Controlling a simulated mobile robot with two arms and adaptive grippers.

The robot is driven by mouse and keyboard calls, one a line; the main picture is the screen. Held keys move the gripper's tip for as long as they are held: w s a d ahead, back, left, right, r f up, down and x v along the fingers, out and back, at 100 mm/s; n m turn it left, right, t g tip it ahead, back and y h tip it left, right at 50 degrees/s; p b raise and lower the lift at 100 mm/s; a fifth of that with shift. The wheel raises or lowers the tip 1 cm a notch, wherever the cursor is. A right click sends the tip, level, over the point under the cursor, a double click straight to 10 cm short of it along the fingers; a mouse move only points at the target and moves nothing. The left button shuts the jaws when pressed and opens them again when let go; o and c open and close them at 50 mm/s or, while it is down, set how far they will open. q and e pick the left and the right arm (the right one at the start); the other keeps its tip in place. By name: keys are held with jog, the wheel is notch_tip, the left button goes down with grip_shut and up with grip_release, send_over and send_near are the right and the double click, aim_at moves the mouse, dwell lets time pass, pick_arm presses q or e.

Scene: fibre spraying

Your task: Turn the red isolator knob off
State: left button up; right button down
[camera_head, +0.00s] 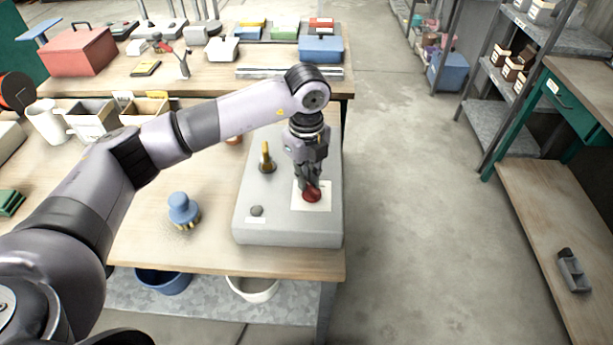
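The red isolator knob (312,195) sits on a pale square plate (325,203) on top of a grey box (290,233). The box stands at the right end of the wooden bench. My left gripper (309,184) points down right at the knob, its fingers over the knob's upper part. The fingers look close together and seem to touch the knob, but I cannot tell whether they grip it. The knob is partly hidden by the fingers, so its exact position is unclear. My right gripper is not in view.
A yellow-topped lever (266,158) and a small dark button (257,211) are on the same box. A blue-topped object (183,210) stands on the bench to the left. A back bench (210,78) holds a red toolbox (79,50). Open floor (420,220) lies right.

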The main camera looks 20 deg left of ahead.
pick_arm(q)
jog(key=o, duration=0.4)
jog(key=shift+o, duration=0.2)
notch_tip(320, 180, up, 12)
dwell(0.4)
dwell(0.4)
